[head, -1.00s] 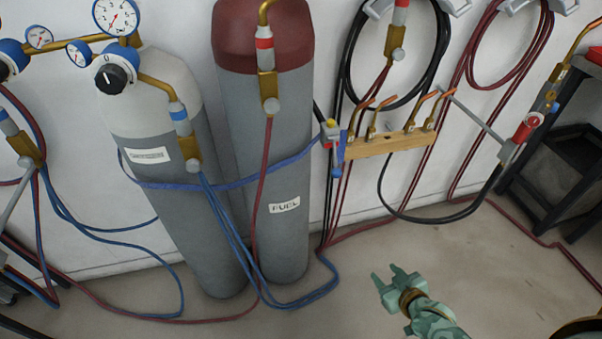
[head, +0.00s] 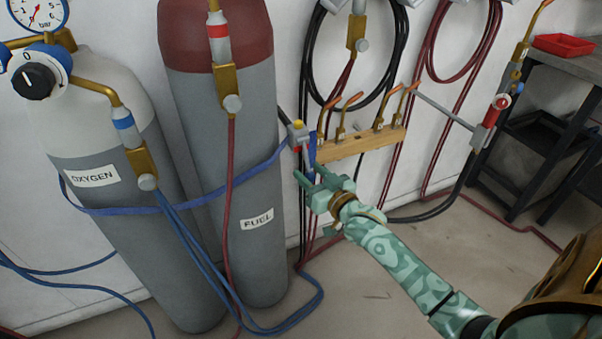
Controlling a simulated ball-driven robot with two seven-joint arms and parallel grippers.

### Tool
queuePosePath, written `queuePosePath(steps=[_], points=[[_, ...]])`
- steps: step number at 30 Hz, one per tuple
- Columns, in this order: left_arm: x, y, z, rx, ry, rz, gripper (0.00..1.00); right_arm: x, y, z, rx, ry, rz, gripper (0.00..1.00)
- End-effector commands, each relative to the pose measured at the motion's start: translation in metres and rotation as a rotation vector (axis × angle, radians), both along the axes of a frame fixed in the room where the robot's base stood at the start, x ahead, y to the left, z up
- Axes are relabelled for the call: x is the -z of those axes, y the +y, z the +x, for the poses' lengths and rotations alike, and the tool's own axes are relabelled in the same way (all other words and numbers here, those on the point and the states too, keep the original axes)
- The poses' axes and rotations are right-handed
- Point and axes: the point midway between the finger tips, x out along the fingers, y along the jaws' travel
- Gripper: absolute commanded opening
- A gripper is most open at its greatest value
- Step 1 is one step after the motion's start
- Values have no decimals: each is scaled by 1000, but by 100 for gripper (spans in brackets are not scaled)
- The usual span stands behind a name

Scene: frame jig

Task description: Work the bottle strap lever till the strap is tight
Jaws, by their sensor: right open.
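The blue strap (head: 196,200) runs around the grey oxygen bottle (head: 120,235) and the fuel bottle (head: 245,150) with its dark red top. At its right end, by the wall, is the small ratchet (head: 297,134) with a yellow and red part; the lever cannot be told apart clearly. My right gripper (head: 308,176) is open, its green fingers pointing up and left just below the ratchet. I see nothing between the fingers; whether they touch the hanging strap end cannot be told. My left gripper is not in view.
A wooden rack (head: 357,144) with several copper torch tips juts out right of the ratchet. Blue hoses (head: 215,262) and a red hose (head: 230,170) hang in front of the bottles. A dark shelf table (head: 545,125) with a red tray (head: 566,44) stands at right.

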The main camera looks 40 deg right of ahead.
Motion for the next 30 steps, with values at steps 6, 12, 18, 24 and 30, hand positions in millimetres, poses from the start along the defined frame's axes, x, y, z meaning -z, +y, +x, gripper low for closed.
queuePosePath(steps=[6, 12, 18, 24, 30], points=[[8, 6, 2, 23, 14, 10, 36, 2, -2, 25, 0, 2, -2, 45], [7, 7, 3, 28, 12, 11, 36, 0, -2, 29, 0, 1, -1, 45], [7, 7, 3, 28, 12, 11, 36, -1, -2, 29, 0, 1, -1, 26], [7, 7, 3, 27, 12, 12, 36, 0, -2, 28, 0, 1, -1, 0], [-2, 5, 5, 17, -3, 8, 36, -6, -1, 26, -1, 20, 5, 0]])
